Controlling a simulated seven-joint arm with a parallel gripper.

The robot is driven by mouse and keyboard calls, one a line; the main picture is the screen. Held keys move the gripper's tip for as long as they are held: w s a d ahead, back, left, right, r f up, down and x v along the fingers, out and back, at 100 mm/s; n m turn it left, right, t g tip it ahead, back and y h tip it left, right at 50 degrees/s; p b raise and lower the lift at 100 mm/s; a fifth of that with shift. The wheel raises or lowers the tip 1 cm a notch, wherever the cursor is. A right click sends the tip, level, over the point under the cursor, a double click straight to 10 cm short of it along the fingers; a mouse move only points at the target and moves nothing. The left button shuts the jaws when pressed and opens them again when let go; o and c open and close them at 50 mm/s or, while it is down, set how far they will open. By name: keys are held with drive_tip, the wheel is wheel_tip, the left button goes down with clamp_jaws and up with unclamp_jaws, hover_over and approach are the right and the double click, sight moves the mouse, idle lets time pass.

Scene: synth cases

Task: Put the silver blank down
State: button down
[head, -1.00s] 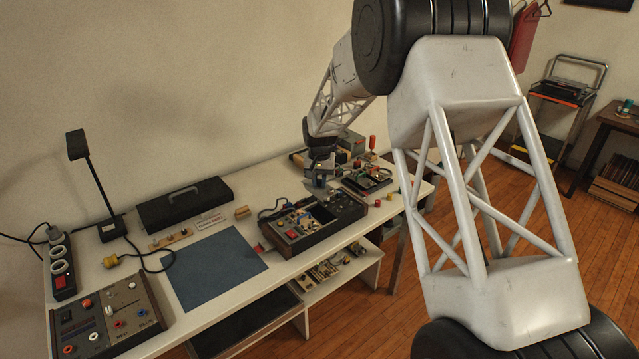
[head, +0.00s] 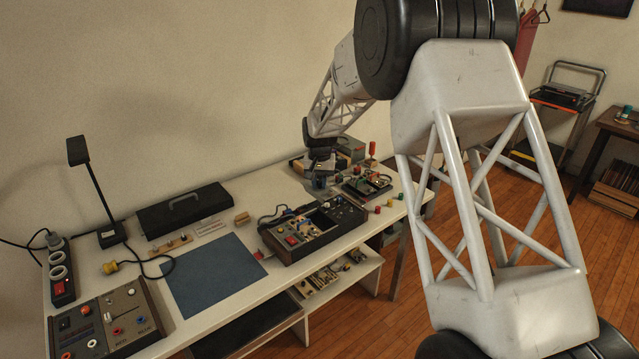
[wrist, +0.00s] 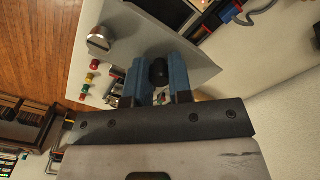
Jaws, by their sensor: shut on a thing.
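My gripper (wrist: 157,80) has blue fingers shut on a black knob (wrist: 158,70). The knob appears to stand on a flat grey plate, the silver blank (wrist: 185,62), which spreads out beyond the fingertips in the wrist view. In the head view my gripper (head: 320,165) is small, over the far right part of the table, behind the dark instrument case (head: 312,228). The blank is hard to make out there. Its height above the table cannot be told.
The case has red and grey modules and a dark open bay. A board with coloured parts (head: 367,186) lies right of my gripper. Small coloured caps (head: 378,209) lie near the front edge. A bare blue mat (head: 212,272) lies left of the case.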

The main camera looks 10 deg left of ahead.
idle(0.3)
drive_tip(key=s+a+f, duration=0.5)
drive_tip(key=s+a, duration=0.5)
drive_tip(key=s, duration=0.3)
drive_tip(key=s+a+f, duration=0.5)
drive_tip(key=s+a, duration=0.4)
drive_tip(key=s, duration=0.4)
drive_tip(key=shift+s+a+f, duration=0.15)
drive_tip(key=shift+s+a, duration=0.2)
drive_tip(key=shift+w+a, duration=0.1)
hover_over(227, 251)
drive_tip(key=shift+f, duration=0.75)
drive_tip(key=shift+f, duration=1.75)
drive_tip(key=shift+f, duration=0.1)
